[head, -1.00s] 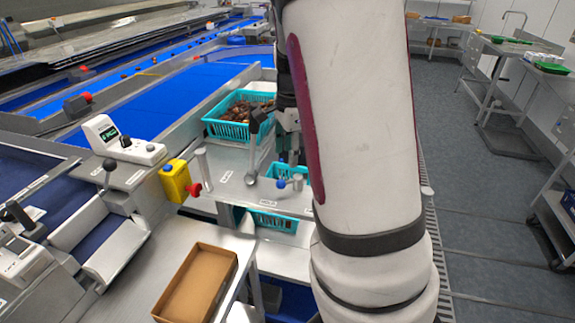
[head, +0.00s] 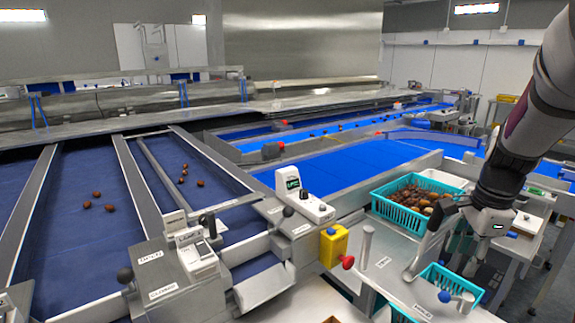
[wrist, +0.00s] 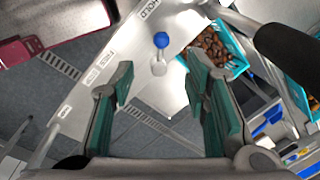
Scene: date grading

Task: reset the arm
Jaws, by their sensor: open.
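My gripper (wrist: 158,85) is open in the wrist view, with its two green-padded fingers spread and nothing between them. In the head view my arm comes down from the upper right, and my gripper (head: 474,250) hangs beside the grey station plate, partly hidden there. In the wrist view the plate (wrist: 172,98) lies beyond the fingertips, with a blue ball knob (wrist: 161,40) on it. A black-ended lever (wrist: 285,52) juts in at the right of that view; the lever (head: 430,245) also stands left of my gripper in the head view.
A teal basket of dates (head: 376,208) stands left of my arm, and another teal basket (head: 470,286) sits low below my gripper. A yellow block (head: 334,246) with a red knob is on the plate's left side. Blue belts (head: 345,168) run behind. Several dates lie on the dark blue lanes.

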